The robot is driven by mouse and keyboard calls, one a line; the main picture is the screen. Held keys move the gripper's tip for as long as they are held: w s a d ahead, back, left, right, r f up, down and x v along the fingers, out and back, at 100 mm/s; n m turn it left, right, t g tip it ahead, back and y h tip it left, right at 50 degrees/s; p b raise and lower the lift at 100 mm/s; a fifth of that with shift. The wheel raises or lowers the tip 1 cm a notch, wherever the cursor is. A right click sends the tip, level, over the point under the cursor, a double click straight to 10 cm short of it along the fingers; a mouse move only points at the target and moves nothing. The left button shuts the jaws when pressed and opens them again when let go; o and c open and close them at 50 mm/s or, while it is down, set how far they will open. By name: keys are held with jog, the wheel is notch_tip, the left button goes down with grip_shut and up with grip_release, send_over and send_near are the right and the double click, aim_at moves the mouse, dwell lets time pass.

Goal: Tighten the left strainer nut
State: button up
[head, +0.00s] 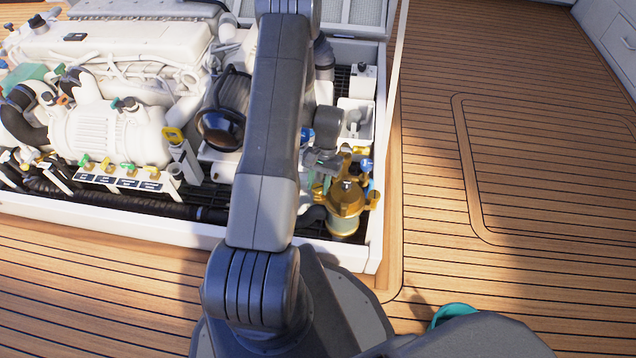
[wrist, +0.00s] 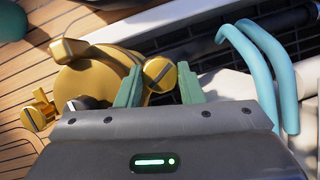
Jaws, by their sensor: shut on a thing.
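The brass strainer (head: 345,203) stands in the right front corner of the engine hatch. Its round brass lid (wrist: 92,80) fills the left of the wrist view. The left strainer nut (wrist: 160,74), a brass knob with a dark slot, sits at the lid's edge between my green fingers. My gripper (wrist: 158,88) is shut on this nut. In the head view my gripper (head: 320,168) is over the strainer's left side, and my arm partly hides it. Another brass nut (wrist: 38,116) is at the lid's far side, also seen in the head view (head: 374,199).
The white hatch rim (head: 372,240) borders the strainer. The white engine (head: 105,130) is to the left. Open teak deck (head: 530,120) lies right.

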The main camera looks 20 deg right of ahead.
jog(key=m+t, duration=0.1)
jog(key=m, duration=0.2)
jog(key=m+y, duration=0.1)
jog(key=m, duration=0.1)
jog(key=shift+s+d+m+t, duration=0.1)
jog(key=shift+m+t, duration=0.3)
dwell(0.4)
jog(key=o, duration=1)
jog(key=p+v, duration=0.4)
jog(key=v, duration=0.9)
jog(key=shift+d+r, duration=0.25)
jog(key=shift+r, duration=0.05)
jog(key=shift+s, duration=0.1)
